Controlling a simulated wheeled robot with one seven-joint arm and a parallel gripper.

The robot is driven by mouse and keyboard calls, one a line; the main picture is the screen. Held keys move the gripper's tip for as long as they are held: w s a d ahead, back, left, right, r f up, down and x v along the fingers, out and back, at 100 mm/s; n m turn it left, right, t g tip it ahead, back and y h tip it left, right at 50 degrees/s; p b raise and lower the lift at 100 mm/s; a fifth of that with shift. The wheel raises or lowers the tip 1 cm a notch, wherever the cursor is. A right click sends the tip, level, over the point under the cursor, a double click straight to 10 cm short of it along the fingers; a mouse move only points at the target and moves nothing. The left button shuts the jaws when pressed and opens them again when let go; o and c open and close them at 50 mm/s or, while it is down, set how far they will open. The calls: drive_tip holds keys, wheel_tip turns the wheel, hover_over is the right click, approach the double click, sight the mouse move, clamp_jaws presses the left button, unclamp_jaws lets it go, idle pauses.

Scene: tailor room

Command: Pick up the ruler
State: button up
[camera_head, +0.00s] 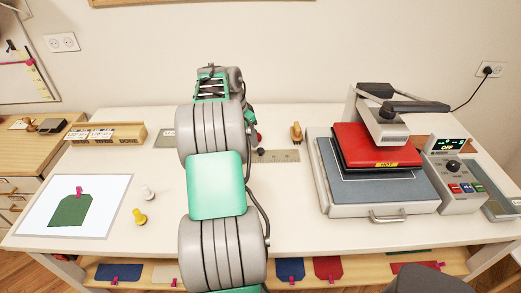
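A flat grey strip (283,156) with small dark marks lies on the white table, just right of my arm. It may be the ruler, and its left end is hidden behind my arm. Another flat grey piece (165,139) shows left of my arm. I cannot tell whether the two are one object. My arm reaches forward over the middle of the table and bends down at its far end. My gripper is mostly hidden behind my own arm links. Its fingertips cannot be made out, nor whether they touch anything.
A red heat press (378,146) with a control box (455,170) fills the table's right side. A wooden holder (107,135) stands at the back left. A white sheet with a green cloth piece (70,211), white and yellow pegs (140,216) and a small wooden item (296,132) also lie there.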

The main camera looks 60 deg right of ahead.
sight(260, 150)
drive_tip(key=shift+m, duration=0.4)
drive_tip(key=d+f, duration=0.1)
drive_tip(key=f, duration=0.1)
drive_tip(key=s+d+f+p, duration=0.1)
drive_tip(key=f, duration=0.2)
drive_tip(key=s+d+f+p, duration=0.1)
drive_tip(key=f, duration=0.1)
drive_tip(key=shift+s+d+f, duration=0.2)
drive_tip(key=shift+d+f, duration=0.2)
drive_tip(key=shift+c, duration=0.3)
clamp_jaws()
